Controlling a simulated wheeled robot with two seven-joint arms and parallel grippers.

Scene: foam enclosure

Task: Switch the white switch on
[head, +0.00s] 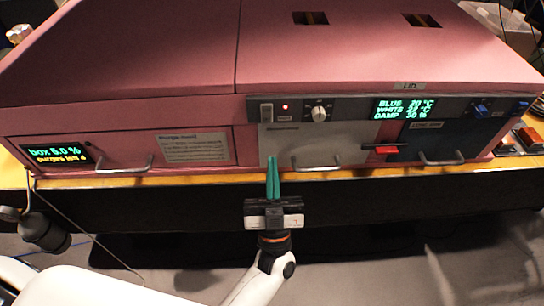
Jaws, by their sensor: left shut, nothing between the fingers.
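A pale rocker switch (267,113), which looks like the white switch, sits at the left end of the grey control strip on the front of the pink enclosure. A small red light (285,106) glows beside it. Which way the rocker is tipped is too small to tell. My left gripper (273,160) is shut and empty, its green fingers pointing up at the enclosure. In the picture its tips are below the switch, in front of the white drawer's lower left part, apart from the switch. My right gripper is not in view.
Right of the switch are a round knob (319,113) and a lit display (404,108). Below are a white drawer (310,138), a dark drawer (425,145) and a red latch (386,150). Metal handles (318,167) stick out. Blue switches (481,110) sit at the right end.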

